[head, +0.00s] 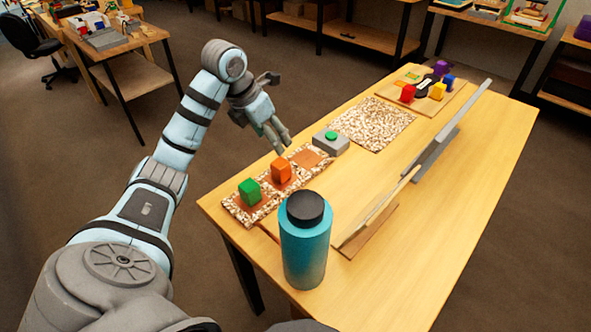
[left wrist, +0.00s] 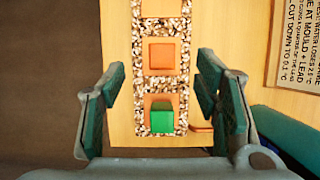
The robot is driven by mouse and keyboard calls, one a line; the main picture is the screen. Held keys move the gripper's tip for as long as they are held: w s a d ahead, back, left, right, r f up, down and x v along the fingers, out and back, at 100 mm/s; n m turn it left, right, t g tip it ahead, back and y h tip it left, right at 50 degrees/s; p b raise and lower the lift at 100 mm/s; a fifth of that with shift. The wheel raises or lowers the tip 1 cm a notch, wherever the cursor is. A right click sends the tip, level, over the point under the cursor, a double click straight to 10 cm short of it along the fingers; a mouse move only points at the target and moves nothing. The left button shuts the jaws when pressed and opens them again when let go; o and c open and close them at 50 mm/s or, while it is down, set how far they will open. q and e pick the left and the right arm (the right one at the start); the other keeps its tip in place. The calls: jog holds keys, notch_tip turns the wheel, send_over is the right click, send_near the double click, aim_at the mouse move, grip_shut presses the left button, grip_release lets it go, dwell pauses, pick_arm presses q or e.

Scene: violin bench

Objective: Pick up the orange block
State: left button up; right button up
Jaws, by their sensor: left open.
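The orange block (head: 281,171) stands on a speckled strip (head: 233,208) near the table's left edge. It shows from above in the left wrist view (left wrist: 162,55). A green block (head: 250,192) stands on the same strip, on the nearer side of the orange one; it also shows in the left wrist view (left wrist: 162,121). My left gripper (head: 278,140) is open and empty, above the strip and apart from the blocks. In the left wrist view its fingers (left wrist: 160,80) are spread to either side of the strip. My right gripper is not in view.
A blue bottle (head: 305,245) stands near the table's front edge. A grey box with a green button (head: 329,143) sits beyond the strip. A speckled mat (head: 372,124) and a board with coloured blocks (head: 447,103) lie farther back. Upright panels (head: 450,140) stand to the right.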

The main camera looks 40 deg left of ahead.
aim_at(278, 164)
pick_arm(q)
jog(key=f, duration=0.4)
jog(key=s+f, duration=0.1)
jog(key=f, duration=0.1)
jog(key=shift+d+f, duration=0.15)
jog(key=shift+d, duration=0.15)
jog(key=w+f, duration=0.2)
jog(key=f, duration=0.1)
jog(key=w+f, duration=0.1)
jog(key=f, duration=0.1)
jog(key=shift+w+f, duration=0.2)
jog(key=shift+w, duration=0.2)
jog(key=shift+f, duration=0.15)
jog(key=shift+s+r, duration=0.25)
jog(key=shift+s, duration=0.1)
jog(key=shift+c, duration=0.4)
jog(key=c, duration=1.2)
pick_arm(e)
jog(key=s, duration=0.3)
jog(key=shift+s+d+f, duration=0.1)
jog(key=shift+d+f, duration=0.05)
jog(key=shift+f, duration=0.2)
